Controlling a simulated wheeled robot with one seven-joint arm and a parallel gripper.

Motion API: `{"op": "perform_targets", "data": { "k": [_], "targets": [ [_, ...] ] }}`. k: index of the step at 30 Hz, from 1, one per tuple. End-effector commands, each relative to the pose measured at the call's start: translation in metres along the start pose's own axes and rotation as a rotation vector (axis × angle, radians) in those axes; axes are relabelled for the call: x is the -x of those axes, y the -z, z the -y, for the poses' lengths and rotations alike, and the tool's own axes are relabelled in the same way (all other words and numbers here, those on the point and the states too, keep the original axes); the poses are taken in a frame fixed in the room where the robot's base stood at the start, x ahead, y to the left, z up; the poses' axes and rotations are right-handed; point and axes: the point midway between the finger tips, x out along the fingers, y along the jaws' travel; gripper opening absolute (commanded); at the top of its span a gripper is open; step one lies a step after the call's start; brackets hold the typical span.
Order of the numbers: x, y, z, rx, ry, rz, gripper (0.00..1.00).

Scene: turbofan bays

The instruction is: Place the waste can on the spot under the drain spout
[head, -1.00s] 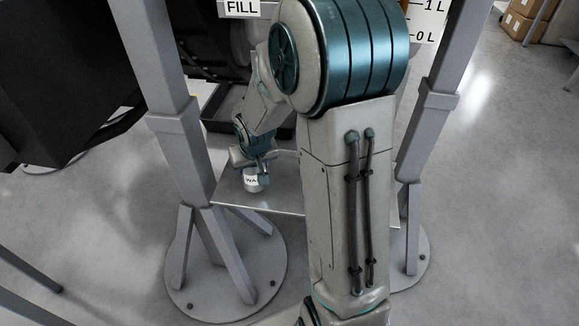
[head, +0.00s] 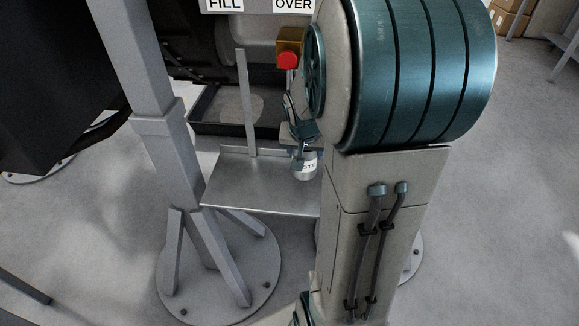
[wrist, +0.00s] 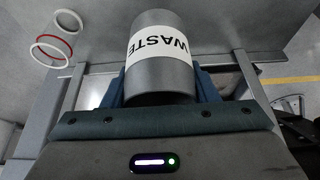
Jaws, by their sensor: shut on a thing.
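The waste can (wrist: 160,84) is a grey cylinder with a white band reading WASTE, held between the blue fingers of my gripper (wrist: 160,88) in the wrist view. In the head view the can (head: 306,168) shows low beside my arm, over or near the right part of the grey metal shelf (head: 255,190). I cannot tell whether it touches the shelf. My gripper (head: 303,150) is shut on it, partly hidden by my arm. No drain spout or marked spot can be made out for certain; my arm hides part of the shelf.
A grey stand leg (head: 160,130) with a round foot (head: 222,270) rises left of the shelf. A black tray (head: 205,118) lies behind it. A red knob (head: 288,61) on a brass block is above. The shelf's left part is clear.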

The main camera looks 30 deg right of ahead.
Motion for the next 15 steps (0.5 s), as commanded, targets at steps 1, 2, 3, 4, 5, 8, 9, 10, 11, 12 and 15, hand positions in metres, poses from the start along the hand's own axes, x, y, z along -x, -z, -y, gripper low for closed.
{"op": "perform_targets", "data": {
  "k": [1,2,3,4,5,8,9,10,11,12,15],
  "targets": [
    [-0.013,0.001,0.011,0.006,0.001,0.003,0.28],
    [-0.017,0.003,0.017,0.006,0.001,0.002,0.28],
    [-0.022,0.005,0.022,0.006,0.000,0.002,0.28],
    [-0.026,0.007,0.027,0.005,0.001,0.001,0.28],
    [-0.029,0.008,0.031,0.005,0.001,0.001,0.28],
    [-0.035,0.011,0.039,0.002,0.000,0.000,0.28],
    [-0.037,0.012,0.041,0.002,0.001,0.000,0.28],
    [-0.037,0.012,0.042,0.002,0.001,-0.001,0.28],
    [-0.039,0.012,0.042,0.002,0.001,-0.001,0.28],
    [-0.041,0.011,0.043,0.002,0.001,-0.001,0.28],
    [-0.053,0.006,0.042,0.002,-0.001,0.002,0.28]
  ]
}}
